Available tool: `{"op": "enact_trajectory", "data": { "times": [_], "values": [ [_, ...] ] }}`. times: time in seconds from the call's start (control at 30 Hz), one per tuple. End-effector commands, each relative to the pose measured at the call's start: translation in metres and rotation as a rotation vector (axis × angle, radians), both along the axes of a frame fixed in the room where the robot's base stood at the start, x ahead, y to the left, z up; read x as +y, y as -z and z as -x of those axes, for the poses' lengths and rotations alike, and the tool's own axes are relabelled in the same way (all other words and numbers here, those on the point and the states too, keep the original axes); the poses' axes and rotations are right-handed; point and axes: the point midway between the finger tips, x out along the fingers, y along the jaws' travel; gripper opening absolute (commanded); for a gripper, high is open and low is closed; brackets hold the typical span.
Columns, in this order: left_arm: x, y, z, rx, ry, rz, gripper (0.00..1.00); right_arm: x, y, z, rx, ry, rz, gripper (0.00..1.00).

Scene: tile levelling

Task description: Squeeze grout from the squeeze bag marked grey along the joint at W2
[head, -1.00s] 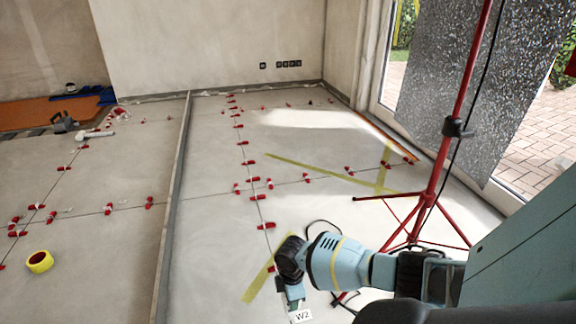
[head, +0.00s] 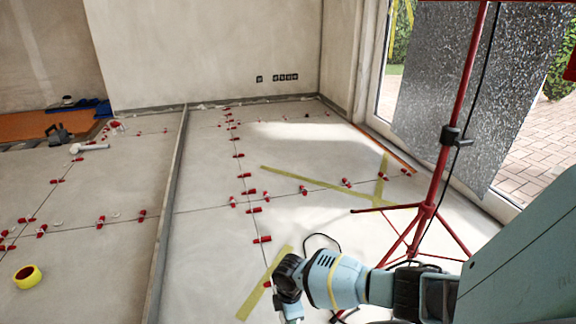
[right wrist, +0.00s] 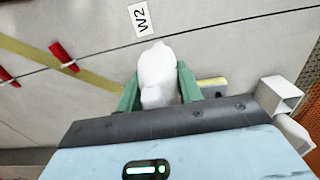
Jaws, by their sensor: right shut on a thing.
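My right gripper (right wrist: 158,76) has green fingers shut on a white squeeze bag (right wrist: 158,62). The bag's rounded end points toward the W2 label, and no grey mark can be read on it. The white W2 label (right wrist: 143,19) lies on the floor just beyond the bag. The dark joint (right wrist: 100,52) runs across the right wrist view past the label, close to the bag's far end. Whether the bag touches the floor cannot be told. In the head view my right gripper is low at the bottom edge, and the bag is not visible there. My left gripper is not in view.
Red levelling clips (head: 262,239) stand along the joints. Yellow tape strips (head: 262,285) cross the floor. A long straightedge (head: 168,215) and a yellow tape roll (head: 27,277) lie to the left. White square-ended pieces (right wrist: 282,95) lie right of the bag.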

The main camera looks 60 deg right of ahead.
Motion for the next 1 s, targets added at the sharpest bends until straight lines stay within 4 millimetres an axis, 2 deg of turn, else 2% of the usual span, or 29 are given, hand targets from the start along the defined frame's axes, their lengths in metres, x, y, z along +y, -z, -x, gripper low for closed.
{"op": "enact_trajectory", "data": {
  "times": [0.1,0.4,1.0],
  "values": [
    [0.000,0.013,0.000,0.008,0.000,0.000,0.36,0.000,0.017,0.000,0.001,0.000,0.000,0.20],
    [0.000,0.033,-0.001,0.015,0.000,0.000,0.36,0.000,0.041,0.000,0.000,0.000,0.000,0.20],
    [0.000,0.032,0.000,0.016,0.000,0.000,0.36,0.000,0.042,0.000,-0.001,0.001,0.000,0.20]
  ]
}}
